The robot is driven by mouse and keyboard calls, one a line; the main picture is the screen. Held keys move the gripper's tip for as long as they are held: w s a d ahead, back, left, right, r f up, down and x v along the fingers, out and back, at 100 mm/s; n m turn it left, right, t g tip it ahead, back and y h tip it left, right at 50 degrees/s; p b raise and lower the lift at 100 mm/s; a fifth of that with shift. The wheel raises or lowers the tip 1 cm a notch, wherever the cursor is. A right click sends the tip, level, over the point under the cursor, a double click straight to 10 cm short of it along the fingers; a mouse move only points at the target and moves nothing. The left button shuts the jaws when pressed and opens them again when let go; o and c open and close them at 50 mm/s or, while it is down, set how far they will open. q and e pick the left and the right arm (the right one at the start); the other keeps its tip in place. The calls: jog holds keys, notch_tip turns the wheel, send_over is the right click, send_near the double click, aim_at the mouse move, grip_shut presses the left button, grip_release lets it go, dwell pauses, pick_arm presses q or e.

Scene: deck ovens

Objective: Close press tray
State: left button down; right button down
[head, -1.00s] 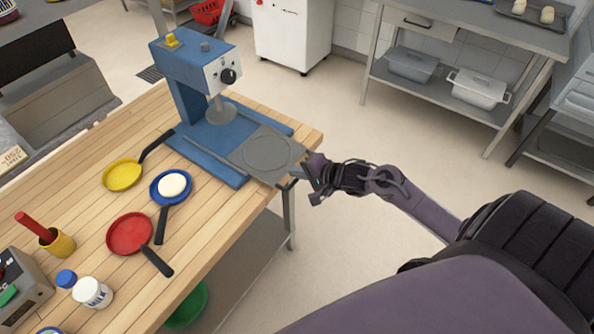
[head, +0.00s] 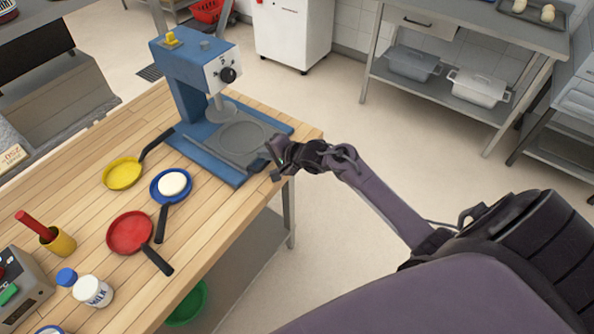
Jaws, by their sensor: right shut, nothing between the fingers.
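The blue press (head: 190,88) stands at the far right corner of the wooden table. My right gripper (head: 272,160) is at the tray's front right edge, shut and empty. It looks close against the tray's edge, but I cannot tell if it touches. My left gripper is not in view.
A blue pan with a white dough round (head: 172,184), a yellow pan (head: 122,174) and a red pan (head: 130,232) lie left of the press. The floor right of the table is clear.

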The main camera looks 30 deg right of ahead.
aim_at(240, 143)
jog(key=w+a, duration=0.1)
jog(key=w, duration=0.1)
jog(key=w+b, duration=0.1)
jog(key=w, duration=0.1)
jog(key=w+a, duration=0.1)
jog(key=w, duration=0.1)
jog(key=shift+w+a+f+b, duration=0.1)
jog(key=shift+w+a+b, duration=0.15)
jog(key=shift+a+b, duration=0.1)
